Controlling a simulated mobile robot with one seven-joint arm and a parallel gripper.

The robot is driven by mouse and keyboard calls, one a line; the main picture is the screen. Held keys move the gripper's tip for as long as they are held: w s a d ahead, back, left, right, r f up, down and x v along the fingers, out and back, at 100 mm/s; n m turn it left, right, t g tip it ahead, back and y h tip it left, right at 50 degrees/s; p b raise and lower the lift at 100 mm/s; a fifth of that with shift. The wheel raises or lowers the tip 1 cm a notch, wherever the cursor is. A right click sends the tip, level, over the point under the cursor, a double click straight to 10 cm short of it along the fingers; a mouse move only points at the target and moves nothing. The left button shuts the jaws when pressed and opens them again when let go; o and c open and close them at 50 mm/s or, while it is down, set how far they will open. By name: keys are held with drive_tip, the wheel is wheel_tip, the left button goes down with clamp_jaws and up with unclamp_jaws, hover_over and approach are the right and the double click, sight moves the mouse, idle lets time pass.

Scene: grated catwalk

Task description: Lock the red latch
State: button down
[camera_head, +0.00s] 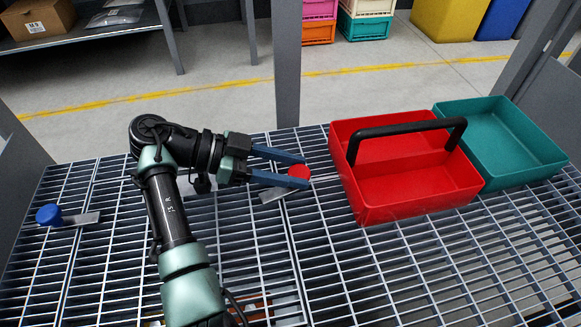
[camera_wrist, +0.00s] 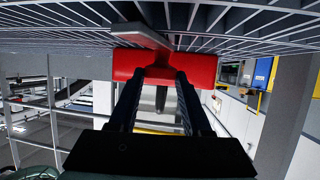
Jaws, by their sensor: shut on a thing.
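The red latch has a round red knob (camera_head: 298,171) and a flat grey metal bar (camera_head: 275,194) that points toward the lower left, on the grating left of the red toolbox. My gripper (camera_head: 304,173) reaches in from the left with its two blue fingers on either side of the knob, shut on it. In the wrist view the red knob (camera_wrist: 200,68) sits at the fingertips (camera_wrist: 160,78), with the grey bar (camera_wrist: 142,36) above it. The fingers cover part of the knob there.
A red toolbox (camera_head: 415,192) with a black handle stands close to the right of the latch, with a teal bin (camera_head: 508,150) beside it. A blue knob (camera_head: 48,214) with a grey bar is at the far left of the grating. A grey post (camera_head: 287,65) rises behind.

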drive_tip(key=shift+c, duration=1.8)
unclamp_jaws()
drive_tip(key=p+v, duration=0.5)
drive_tip(key=v, duration=0.5)
drive_tip(key=shift+a+r, duration=0.3)
drive_tip(key=shift+v, duration=1.1)
drive_tip(key=shift+f, duration=0.1)
